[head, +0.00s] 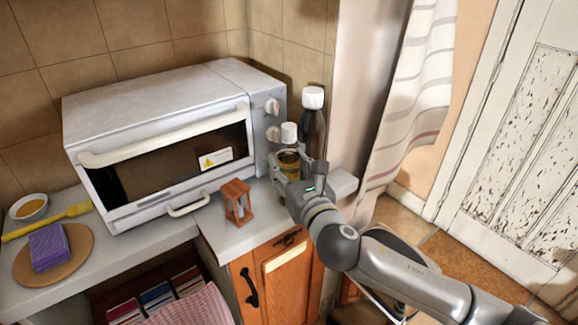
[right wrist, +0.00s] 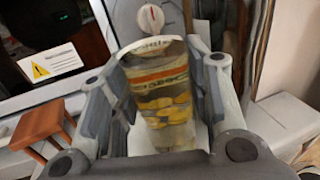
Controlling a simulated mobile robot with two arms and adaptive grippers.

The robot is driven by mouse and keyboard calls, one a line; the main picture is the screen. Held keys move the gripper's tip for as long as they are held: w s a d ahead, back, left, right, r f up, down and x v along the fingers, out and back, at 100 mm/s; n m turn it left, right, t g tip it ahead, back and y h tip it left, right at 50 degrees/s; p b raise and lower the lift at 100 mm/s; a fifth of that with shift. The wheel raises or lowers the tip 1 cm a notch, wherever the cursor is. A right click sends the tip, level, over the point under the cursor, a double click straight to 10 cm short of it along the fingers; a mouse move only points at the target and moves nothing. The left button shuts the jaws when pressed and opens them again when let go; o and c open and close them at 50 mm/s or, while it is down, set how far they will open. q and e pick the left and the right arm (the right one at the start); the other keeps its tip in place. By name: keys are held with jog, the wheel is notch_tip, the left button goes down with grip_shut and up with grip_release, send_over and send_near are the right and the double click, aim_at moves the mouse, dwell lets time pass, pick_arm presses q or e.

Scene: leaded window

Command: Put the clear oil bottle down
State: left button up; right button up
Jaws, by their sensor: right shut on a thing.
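The clear oil bottle (head: 289,135) has a white cap and yellowish contents. It stands upright at the right end of the counter, beside the white oven. My right gripper (head: 293,171) is shut around its body, one finger on each side. In the right wrist view the bottle (right wrist: 160,95) fills the space between the fingers, its label showing yellow pictures. The gripper hides its base, so I cannot tell whether it touches the counter. My left gripper is not in view.
A dark bottle with a white cap (head: 313,125) stands close behind, near the wall corner. The white oven (head: 165,118) is to the left. A small wooden stand (head: 236,203) sits at the counter (head: 228,237) front. A striped curtain (head: 408,95) hangs at right.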

jog(key=o, duration=0.9)
jog(key=shift+c, duration=0.2)
jog(key=v, duration=1.2)
jog(key=shift+r, duration=0.1)
